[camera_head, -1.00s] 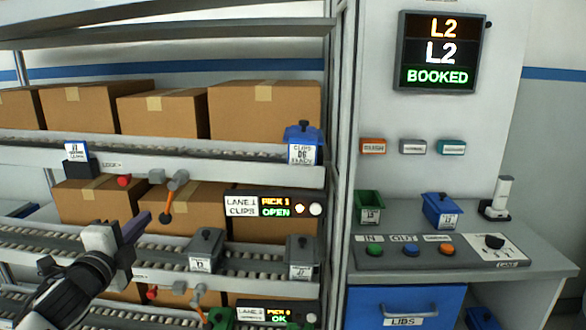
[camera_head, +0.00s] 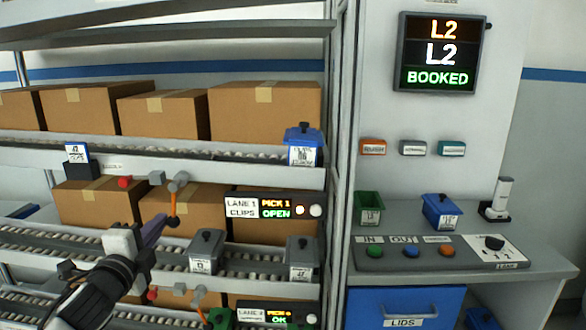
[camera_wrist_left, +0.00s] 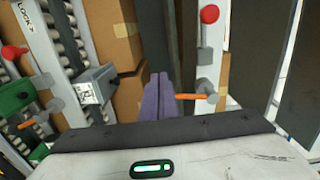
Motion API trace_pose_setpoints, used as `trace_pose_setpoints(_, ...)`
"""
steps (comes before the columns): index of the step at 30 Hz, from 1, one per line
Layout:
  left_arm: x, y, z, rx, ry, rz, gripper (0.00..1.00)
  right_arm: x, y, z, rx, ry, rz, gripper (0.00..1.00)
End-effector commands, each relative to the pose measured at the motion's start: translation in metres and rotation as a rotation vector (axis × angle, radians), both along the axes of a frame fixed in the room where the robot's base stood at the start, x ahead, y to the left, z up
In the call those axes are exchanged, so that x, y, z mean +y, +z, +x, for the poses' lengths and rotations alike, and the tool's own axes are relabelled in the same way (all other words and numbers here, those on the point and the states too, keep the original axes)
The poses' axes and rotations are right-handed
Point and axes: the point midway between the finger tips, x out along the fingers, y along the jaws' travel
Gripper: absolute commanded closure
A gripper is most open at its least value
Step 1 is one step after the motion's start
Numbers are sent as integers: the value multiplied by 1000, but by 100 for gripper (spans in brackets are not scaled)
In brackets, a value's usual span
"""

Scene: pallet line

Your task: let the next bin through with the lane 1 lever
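The lane 1 lever (camera_head: 174,202) is an orange rod with a dark knob. It hangs almost straight down from a grey pivot on the rail above lane 1. In the left wrist view its orange rod (camera_wrist_left: 190,97) reaches the fingers' right side; the knob is hidden there. My left gripper (camera_head: 160,222) is shut and empty, its purple fingers at the knob's left, seemingly touching it. The fingers (camera_wrist_left: 159,97) are together in the wrist view. A grey bin (camera_head: 206,250) and another grey bin (camera_head: 301,258) stand on lane 1. The lane 1 sign (camera_head: 272,208) reads PICK 1, OPEN. My right gripper is not in view.
A red knob (camera_head: 125,182) sits on the rail left of the lever. A lower lane has its own lever (camera_head: 199,302) and a green bin (camera_head: 221,318). A blue bin (camera_head: 303,146) stands on the upper lane. The button console (camera_head: 430,251) is at right.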

Motion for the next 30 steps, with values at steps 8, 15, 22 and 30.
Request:
trace_pose_setpoints(8, -13, 2, -1, -4, -4, -2, 100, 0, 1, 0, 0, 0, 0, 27)
trace_pose_setpoints(15, -23, 1, -1, -3, -4, -1, 100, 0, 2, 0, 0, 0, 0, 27)
trace_pose_setpoints(22, -32, 1, -1, -2, -4, -2, 100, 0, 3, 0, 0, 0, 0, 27)
trace_pose_setpoints(30, -33, 0, -5, 0, -1, 0, 100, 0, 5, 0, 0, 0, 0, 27)
